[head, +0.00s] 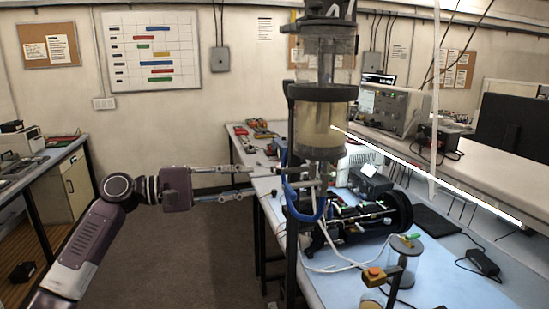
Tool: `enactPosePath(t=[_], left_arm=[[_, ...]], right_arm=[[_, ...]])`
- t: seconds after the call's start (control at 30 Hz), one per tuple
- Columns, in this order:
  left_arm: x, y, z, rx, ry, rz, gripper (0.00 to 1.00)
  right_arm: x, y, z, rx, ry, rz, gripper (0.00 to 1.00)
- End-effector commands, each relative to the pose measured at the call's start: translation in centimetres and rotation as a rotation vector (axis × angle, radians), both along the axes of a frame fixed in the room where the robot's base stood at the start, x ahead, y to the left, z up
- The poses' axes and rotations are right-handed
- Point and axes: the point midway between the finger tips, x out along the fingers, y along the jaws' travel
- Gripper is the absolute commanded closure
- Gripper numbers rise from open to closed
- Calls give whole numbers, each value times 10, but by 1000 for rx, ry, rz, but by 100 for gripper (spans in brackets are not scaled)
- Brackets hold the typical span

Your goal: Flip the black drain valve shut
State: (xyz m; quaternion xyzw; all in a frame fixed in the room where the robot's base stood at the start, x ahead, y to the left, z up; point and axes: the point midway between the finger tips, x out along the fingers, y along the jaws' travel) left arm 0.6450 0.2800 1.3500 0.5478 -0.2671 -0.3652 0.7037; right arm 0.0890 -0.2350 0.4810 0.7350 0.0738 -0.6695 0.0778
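A clear cylinder (322,122) with dark end caps and cloudy amber liquid stands upright on a dark post at the centre of the head view. Below its lower cap are small dark and grey fittings (316,172), where a blue hose loops down. The black drain valve's lever is too small to tell apart from these fittings. My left gripper (254,181) reaches in from the left, its two long fingers spread apart with nothing between them. Its fingertips are just left of the fittings in the picture; I cannot tell whether they touch. My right gripper is not in view.
The blue-topped bench (440,280) holds a black cylindrical machine (375,215), a clear jar (404,262), an orange-topped box (375,275) and a power adapter (482,261). A support post and hoses stand close to the fittings. The floor (190,250) left of the bench is clear.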

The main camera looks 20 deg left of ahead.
Motion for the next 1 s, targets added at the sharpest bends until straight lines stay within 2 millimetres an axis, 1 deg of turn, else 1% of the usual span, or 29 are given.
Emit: enactPosePath(t=[0.03, 0.07, 0.13, 0.2, 0.4, 0.6, 0.77, 1.0], left_arm=[[-7, -3, 16, -10, -7, -19, 72], [-9, -4, 21, -14, -9, -28, 72], [-11, -8, 27, -21, -10, -40, 72], [-8, -14, 29, -24, -10, -43, 72], [10, -40, 31, -24, -10, -42, 72], [26, -62, 29, -24, -11, -40, 72], [31, -69, 26, -21, -11, -37, 72], [31, -70, 25, -22, -11, -37, 72]], right_arm=[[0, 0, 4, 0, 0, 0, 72], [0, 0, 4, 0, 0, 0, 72], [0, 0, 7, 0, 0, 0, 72], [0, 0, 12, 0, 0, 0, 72], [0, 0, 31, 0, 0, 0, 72], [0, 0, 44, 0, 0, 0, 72], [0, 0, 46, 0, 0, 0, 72], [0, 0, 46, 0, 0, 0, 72]])
